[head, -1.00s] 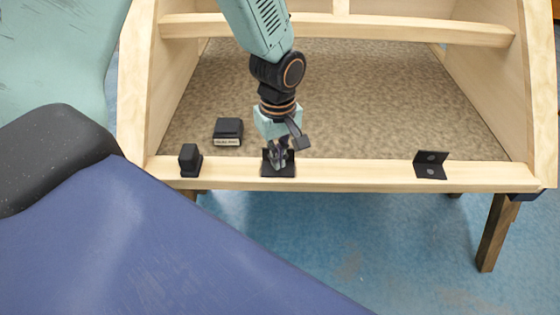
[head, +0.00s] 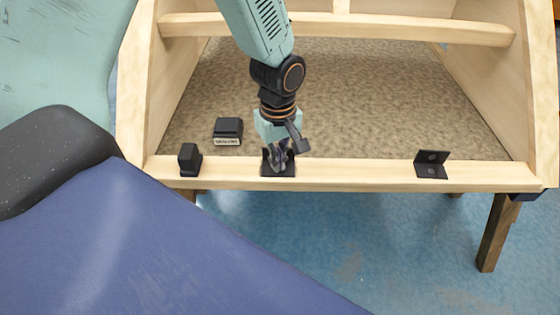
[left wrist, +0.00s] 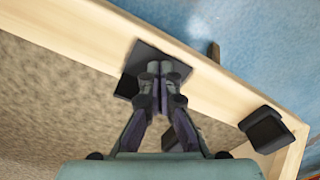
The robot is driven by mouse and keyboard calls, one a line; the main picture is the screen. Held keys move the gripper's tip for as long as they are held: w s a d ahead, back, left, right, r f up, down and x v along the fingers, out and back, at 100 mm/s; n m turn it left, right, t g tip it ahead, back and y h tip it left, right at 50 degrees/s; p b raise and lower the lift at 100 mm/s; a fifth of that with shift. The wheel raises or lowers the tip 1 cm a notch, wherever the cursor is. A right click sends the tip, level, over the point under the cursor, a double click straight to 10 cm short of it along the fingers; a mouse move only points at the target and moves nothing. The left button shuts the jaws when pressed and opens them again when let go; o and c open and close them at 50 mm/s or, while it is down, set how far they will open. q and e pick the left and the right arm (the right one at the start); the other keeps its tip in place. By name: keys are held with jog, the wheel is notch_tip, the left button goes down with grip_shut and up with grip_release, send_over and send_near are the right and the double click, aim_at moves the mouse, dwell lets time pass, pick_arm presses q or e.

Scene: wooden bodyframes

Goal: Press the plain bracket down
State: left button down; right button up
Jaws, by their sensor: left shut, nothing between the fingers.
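A black bracket (head: 269,171), which I take as the plain one, lies on the front wooden rail, left of its middle. My left gripper (head: 278,160) is shut and empty, pointing down at this bracket. Its fingertips cover the bracket's middle and seem to touch it; any small gap is hidden. In the left wrist view the shut fingertips (left wrist: 160,70) lie over the dark bracket plate (left wrist: 127,86), whose edges show around them. My right gripper is not in view.
A black block-like piece (head: 190,158) stands at the rail's left. A labelled black block (head: 228,130) lies on the patterned panel (head: 370,100). The rail (head: 350,174) between the brackets is clear.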

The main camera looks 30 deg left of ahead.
pick_arm(q)
jog(key=shift+s+f, duration=0.1)
jog(key=shift+f, duration=0.35)
dwell(0.7)
jog(key=shift+r, duration=0.1)
notch_tip(320, 180, up, 7)
jog(key=p, duration=0.7)
dwell(0.3)
dwell(0.3)
